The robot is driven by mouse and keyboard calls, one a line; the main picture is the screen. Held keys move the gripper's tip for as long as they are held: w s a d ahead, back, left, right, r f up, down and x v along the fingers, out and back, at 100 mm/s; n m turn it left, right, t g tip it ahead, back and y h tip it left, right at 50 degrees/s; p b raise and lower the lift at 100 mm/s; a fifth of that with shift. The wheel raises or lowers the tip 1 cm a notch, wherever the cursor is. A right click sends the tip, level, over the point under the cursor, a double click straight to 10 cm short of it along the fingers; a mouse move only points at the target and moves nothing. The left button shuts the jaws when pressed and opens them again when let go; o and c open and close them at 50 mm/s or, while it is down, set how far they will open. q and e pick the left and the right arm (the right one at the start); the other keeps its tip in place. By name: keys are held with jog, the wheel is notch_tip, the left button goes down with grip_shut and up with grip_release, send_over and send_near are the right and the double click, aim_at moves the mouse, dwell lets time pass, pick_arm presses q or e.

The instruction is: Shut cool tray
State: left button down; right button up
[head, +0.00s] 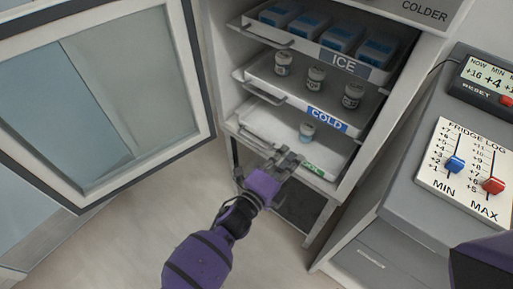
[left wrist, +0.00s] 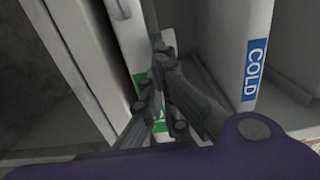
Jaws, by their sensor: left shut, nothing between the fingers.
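The cool tray (head: 271,124) is the lowest of the fridge's trays, white with a green front label, partly covered by my gripper. One small vial with a blue band (head: 307,132) stands on it. My left gripper (head: 287,160) is shut and empty, at the middle of the tray's front edge. In the left wrist view the fingers (left wrist: 156,75) lie against or very close to the cool tray's front (left wrist: 131,42); contact is unclear. I cannot tell exactly how far the tray stands out. My right gripper is out of view.
Above are the cold tray (head: 262,73) with several vials and the ice tray (head: 258,30) with blue-topped boxes. The fridge door (head: 203,72) stands open at left. A grey cabinet (head: 409,195) with a fridge log board (head: 468,165) and thermometer (head: 485,82) stands at right.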

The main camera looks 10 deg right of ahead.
pick_arm(q)
jog(key=b+x, duration=0.1)
jog(key=x, duration=0.2)
jog(key=shift+w+d, duration=0.25)
jog(key=shift+w+d+r, duration=0.1)
jog(key=shift+w+d, duration=0.05)
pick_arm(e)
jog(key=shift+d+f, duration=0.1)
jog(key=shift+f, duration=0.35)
pick_arm(q)
jog(key=shift+r, duration=0.1)
